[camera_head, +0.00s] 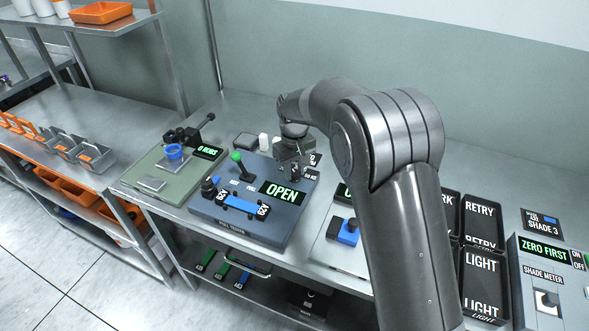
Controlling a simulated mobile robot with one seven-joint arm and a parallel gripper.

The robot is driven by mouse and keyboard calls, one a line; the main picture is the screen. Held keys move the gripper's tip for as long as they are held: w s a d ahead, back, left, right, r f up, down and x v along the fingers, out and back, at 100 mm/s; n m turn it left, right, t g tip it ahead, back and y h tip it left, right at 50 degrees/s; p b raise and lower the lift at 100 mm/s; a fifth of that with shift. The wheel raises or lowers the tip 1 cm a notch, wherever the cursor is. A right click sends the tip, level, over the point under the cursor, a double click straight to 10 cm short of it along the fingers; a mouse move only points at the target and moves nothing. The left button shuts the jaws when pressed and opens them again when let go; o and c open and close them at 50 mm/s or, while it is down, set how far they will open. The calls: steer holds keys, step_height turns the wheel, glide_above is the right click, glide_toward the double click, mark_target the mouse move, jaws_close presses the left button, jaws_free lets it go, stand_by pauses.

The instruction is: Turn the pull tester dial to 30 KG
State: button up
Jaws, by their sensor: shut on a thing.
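The pull tester (272,217) is a blue-grey box on the metal bench, left of my arm. Its display (281,193) reads OPEN in green. A lever with a green knob (236,157) stands at its back left, and a blue strip (240,204) lies across two dark clamps at its front. My gripper (293,171) points down at the tester's back right corner, shut on the dial there. The gripper hides the dial, so its pointer cannot be read. Small dark labels (312,175) show right beside the gripper, too small to read surely.
A green-grey station (150,186) with a blue cup and a black lever stands to the left. Another device with a blue block (348,233) is to the right, partly behind my arm. Black LIGHT and RETRY bins and a shade meter (545,275) stand further right.

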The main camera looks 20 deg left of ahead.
mark_target(295, 173)
steer(key=shift+m, duration=0.4)
steer(key=m, duration=0.3)
steer(key=shift+m, duration=2.5)
steer(key=o, duration=1)
step_height(295, 173, up, 11)
steer(key=shift+f, duration=0.1)
